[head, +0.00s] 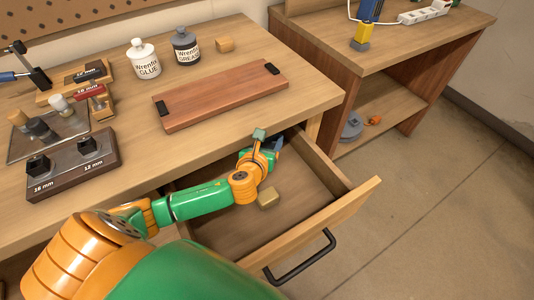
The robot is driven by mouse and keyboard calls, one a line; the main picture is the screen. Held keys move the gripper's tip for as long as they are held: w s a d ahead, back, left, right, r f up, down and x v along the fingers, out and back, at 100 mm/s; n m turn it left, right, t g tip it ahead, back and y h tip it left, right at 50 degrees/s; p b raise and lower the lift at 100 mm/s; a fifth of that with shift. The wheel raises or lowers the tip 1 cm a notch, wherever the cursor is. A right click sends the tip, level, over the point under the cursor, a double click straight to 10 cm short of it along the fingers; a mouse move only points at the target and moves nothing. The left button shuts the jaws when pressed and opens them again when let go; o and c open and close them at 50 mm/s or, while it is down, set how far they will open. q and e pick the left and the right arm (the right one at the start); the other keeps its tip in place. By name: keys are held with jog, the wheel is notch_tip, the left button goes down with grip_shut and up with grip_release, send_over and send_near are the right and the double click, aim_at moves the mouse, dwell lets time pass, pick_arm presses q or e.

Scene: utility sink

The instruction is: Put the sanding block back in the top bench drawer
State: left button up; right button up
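The top bench drawer (327,227) is pulled out, with its black handle at the front. A small tan block (267,198) is inside it, seemingly on the drawer floor, beside my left wrist. I cannot tell for sure which one is the sanding block. My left gripper (268,142) is over the back of the drawer, near the bench edge. Its fingers look apart with nothing between them. My arm hides part of the drawer's left side. My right gripper is out of view.
A reddish board (221,95) with black ends lies on the bench above the drawer. Glue (144,60) and grease (186,47) bottles stand behind it. Tool holders (72,164) fill the bench's left side. A second bench (400,62) stands at right; floor between is clear.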

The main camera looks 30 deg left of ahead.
pick_arm(q)
notch_tip(320, 180, down, 7)
jog(key=b, duration=0.3)
jog(key=shift+w+f+b, duration=0.1)
jog(key=shift+f+b, duration=0.1)
jog(key=shift+b, duration=0.1)
jog(key=shift+r, duration=0.15)
jog(key=o, duration=1.5)
jog(key=shift+r+p, duration=0.1)
jog(key=shift+p, duration=0.2)
jog(key=p+v, duration=0.2)
jog(key=v, duration=0.9)
jog(key=shift+d+p, duration=0.15)
jog(key=shift+p, duration=0.25)
jog(key=shift+s+d+r, duration=0.1)
jog(key=shift+s, duration=0.4)
